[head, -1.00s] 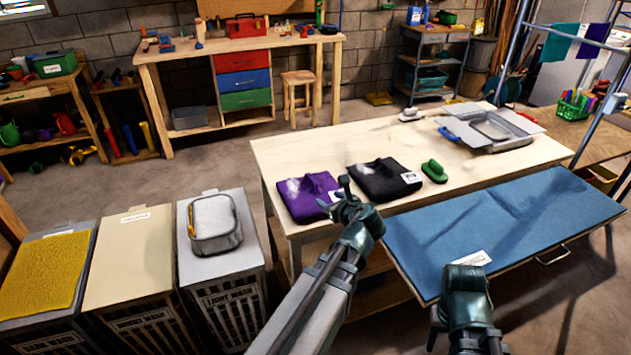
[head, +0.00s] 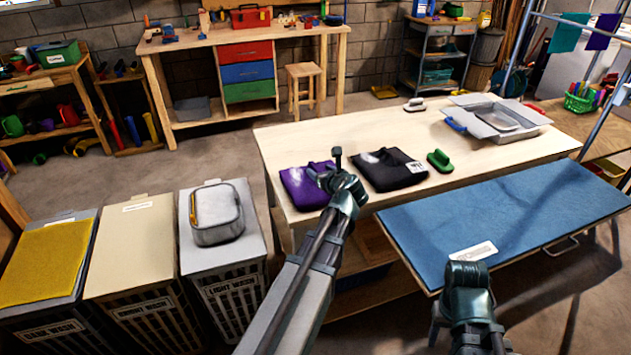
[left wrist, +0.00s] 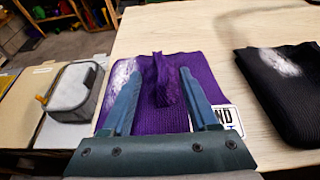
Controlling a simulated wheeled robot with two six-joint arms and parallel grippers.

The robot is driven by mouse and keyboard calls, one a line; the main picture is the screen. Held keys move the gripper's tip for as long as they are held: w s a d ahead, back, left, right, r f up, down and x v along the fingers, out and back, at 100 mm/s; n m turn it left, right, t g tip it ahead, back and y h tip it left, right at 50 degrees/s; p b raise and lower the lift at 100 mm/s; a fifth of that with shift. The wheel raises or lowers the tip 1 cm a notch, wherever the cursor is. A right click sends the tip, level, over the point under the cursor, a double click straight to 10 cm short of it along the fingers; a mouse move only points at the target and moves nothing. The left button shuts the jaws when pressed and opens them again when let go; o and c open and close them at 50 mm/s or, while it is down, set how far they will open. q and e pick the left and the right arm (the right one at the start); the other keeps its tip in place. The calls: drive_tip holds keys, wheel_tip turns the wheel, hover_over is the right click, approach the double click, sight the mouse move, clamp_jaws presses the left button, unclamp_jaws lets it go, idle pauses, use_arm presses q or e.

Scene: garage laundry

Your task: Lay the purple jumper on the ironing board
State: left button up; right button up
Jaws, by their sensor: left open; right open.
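The purple jumper (head: 300,190) lies folded on the pale wooden table, with a whitish patch and a white tag; it also shows in the left wrist view (left wrist: 180,118). My left gripper (head: 337,162) is over the jumper, partly covering it. In the left wrist view its open fingers (left wrist: 160,85) straddle a raised purple fold; whether they touch it I cannot tell. The ironing board (head: 500,215) is a blue flat panel at the table's front right, bare except for a white label. My right gripper (head: 466,272) is in front of the board's near left corner; its fingertips are hidden.
A folded black garment (head: 388,170) lies right of the jumper, then a green brush (head: 439,161). A grey tray (head: 495,122) sits at the table's far right. Laundry bins stand at left, one bearing a grey lidded container (head: 217,215).

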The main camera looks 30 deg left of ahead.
sight(317, 167)
use_arm(q)
drive_tip(key=shift+w, duration=0.1)
drive_tip(key=b+x, duration=0.1)
drive_tip(key=x, duration=0.3)
drive_tip(key=shift+a+f+b, duration=0.1)
drive_tip(key=shift+f+b, duration=0.1)
drive_tip(key=shift+b, duration=0.2)
drive_tip(key=shift+w+a+f, duration=0.1)
drive_tip(key=shift+w+a, duration=0.2)
drive_tip(key=shift+a, duration=0.05)
drive_tip(key=shift+c, duration=0.3)
clamp_jaws()
idle(0.5)
